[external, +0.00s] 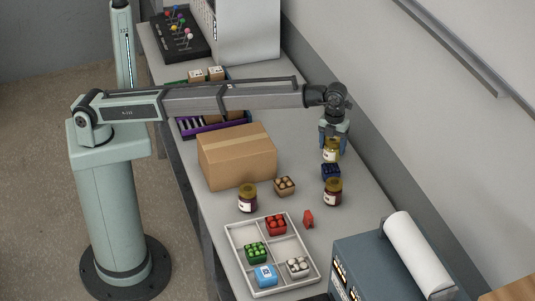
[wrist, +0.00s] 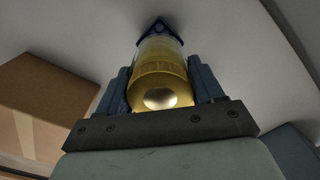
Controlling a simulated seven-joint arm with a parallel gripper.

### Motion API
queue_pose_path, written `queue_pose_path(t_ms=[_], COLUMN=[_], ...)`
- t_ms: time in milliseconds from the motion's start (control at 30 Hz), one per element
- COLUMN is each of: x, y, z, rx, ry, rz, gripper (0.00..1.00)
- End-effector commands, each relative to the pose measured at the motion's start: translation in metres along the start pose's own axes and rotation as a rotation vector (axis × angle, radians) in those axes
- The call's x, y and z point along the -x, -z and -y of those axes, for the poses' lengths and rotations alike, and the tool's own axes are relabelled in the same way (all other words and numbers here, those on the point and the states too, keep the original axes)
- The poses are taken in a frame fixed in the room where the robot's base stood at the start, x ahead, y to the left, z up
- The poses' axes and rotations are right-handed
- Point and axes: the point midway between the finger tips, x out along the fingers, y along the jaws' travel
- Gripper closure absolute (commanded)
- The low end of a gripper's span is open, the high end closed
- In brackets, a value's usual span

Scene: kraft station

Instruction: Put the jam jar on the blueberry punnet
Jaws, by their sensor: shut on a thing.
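My gripper (external: 333,146) points down and is shut on a jam jar (external: 331,151) with a gold lid and a pale label. In the wrist view the jar (wrist: 160,80) stands between my two fingers, its lid toward the camera. The dark blue blueberry punnet (external: 331,171) sits on the bench directly below the jar in the external view. In the wrist view a dark blue corner, apparently the punnet (wrist: 159,27), shows past the jar's far end. I cannot tell whether jar and punnet touch.
Two similar dark jars stand close by, one (external: 333,192) just in front of the punnet, one (external: 247,198) left. A brown punnet (external: 284,186), a cardboard box (external: 236,158) and a red item (external: 308,219) are near. A divided white tray (external: 233,245) holds several punnets.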

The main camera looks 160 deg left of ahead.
Motion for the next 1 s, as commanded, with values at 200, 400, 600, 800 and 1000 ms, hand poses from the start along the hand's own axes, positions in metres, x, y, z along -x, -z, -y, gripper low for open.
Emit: queue_pose_path(t_ms=[200,400,600,800,1000], x=[-0.021,-0.036,-0.035,-0.038,-0.038], y=[0.000,0.000,0.000,0.000,0.000], z=[-0.001,0.000,0.000,0.000,0.000], rx=[0.000,0.000,0.000,0.000,0.000], ry=[0.000,0.000,0.001,0.000,0.000], rz=[0.000,0.000,0.000,0.000,0.000], gripper=[0.85,0.85,0.85,0.28,0.08])
